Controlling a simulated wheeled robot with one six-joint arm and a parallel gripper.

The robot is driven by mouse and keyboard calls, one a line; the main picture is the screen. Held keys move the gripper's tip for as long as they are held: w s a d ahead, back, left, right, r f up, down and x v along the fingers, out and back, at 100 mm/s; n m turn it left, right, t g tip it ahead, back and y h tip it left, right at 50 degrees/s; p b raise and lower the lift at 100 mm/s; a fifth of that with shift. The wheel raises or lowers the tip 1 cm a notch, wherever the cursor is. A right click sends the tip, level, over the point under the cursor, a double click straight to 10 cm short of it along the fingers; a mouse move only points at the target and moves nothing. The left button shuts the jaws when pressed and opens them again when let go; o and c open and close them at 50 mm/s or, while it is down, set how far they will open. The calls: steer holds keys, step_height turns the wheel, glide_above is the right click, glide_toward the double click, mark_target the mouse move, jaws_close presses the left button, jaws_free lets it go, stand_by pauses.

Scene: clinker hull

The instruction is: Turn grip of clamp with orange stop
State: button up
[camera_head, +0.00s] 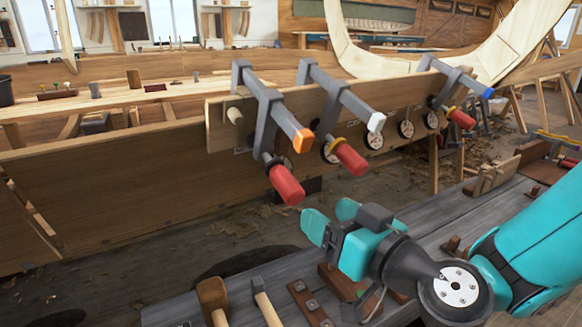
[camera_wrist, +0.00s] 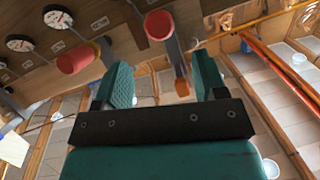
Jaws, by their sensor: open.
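The clamp with the orange stop (camera_head: 303,141) is the leftmost of three grey bar clamps on the plank. Its red grip (camera_head: 286,184) hangs at a tilt below its bar. In the wrist view, this red grip (camera_wrist: 159,25) is near the top centre, and the orange stop (camera_wrist: 182,89) shows between the fingers. My gripper (camera_head: 329,214) is open and empty, below and right of the red grip in the head view, apart from it. Both fingers also show in the wrist view (camera_wrist: 164,80), with the grip beyond their tips.
The middle clamp has a white stop (camera_head: 376,122) and a red grip (camera_head: 350,158) close by. The right clamp has a blue stop (camera_head: 488,93). Round dials (camera_head: 374,139) sit along the plank (camera_head: 222,130). Mallets (camera_head: 213,295) lie on the grey bench (camera_head: 285,270) below.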

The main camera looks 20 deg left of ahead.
mark_target(300, 197)
steer(key=p+x, duration=0.3)
steer(key=x, duration=0.1)
steer(key=p+x, duration=0.3)
steer(key=x, duration=0.1)
steer(key=shift+w+a+r, duration=0.1)
steer(key=shift+a+r, duration=0.1)
steer(key=shift+w+a+f+p, duration=0.2)
steer(key=shift+w+a+p, duration=0.2)
steer(key=shift+a+p, duration=0.2)
steer(key=shift+c, duration=0.4)
steer(key=c, duration=0.8)
steer(key=shift+c, duration=0.2)
steer(key=shift+f+b, duration=0.15)
steer(key=shift+b, duration=0.7)
